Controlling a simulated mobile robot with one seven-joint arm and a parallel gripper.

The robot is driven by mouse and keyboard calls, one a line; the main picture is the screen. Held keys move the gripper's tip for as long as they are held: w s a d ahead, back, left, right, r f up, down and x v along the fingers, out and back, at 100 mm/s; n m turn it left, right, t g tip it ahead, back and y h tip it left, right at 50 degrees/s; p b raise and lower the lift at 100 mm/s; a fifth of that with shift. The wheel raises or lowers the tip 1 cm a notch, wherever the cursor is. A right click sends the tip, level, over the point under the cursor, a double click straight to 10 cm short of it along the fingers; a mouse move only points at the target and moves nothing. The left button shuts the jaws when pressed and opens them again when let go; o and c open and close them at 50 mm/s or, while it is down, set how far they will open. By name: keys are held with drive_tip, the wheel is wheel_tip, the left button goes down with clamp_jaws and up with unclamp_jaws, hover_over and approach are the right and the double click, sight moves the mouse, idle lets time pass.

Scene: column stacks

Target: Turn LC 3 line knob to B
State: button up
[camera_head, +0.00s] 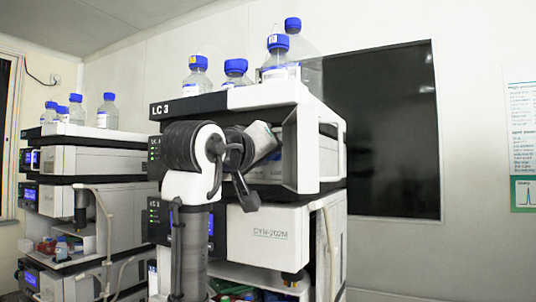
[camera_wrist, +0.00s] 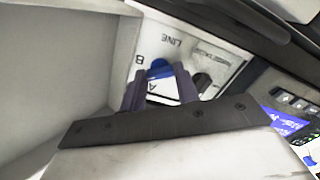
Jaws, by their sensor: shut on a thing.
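The blue line knob (camera_wrist: 160,68) is on a white panel marked LINE, A and B, seen tilted in the wrist view. My gripper (camera_wrist: 158,76) is shut on this knob, with a dark finger on either side of it. The fingers hide part of the knob, and I cannot tell which letter it points to. In the head view, my arm reaches into the recess of the stack labelled LC 3 (camera_head: 176,108); the knob and fingertips are hidden there.
A dark knob (camera_wrist: 203,82) sits on the panel close to my right finger. A pale recess wall (camera_wrist: 60,80) stands to the left. Blue-capped bottles (camera_head: 235,72) stand on top of the stack. Another stack (camera_head: 100,160) stands at the left.

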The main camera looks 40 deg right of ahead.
drive_tip(key=m, duration=0.6)
drive_tip(key=shift+m, duration=0.3)
idle(0.5)
drive_tip(key=o, duration=0.8)
drive_tip(key=shift+c, duration=0.2)
drive_tip(key=shift+o, duration=1.1)
drive_tip(key=shift+a, duration=0.15)
drive_tip(key=shift+s, duration=0.1)
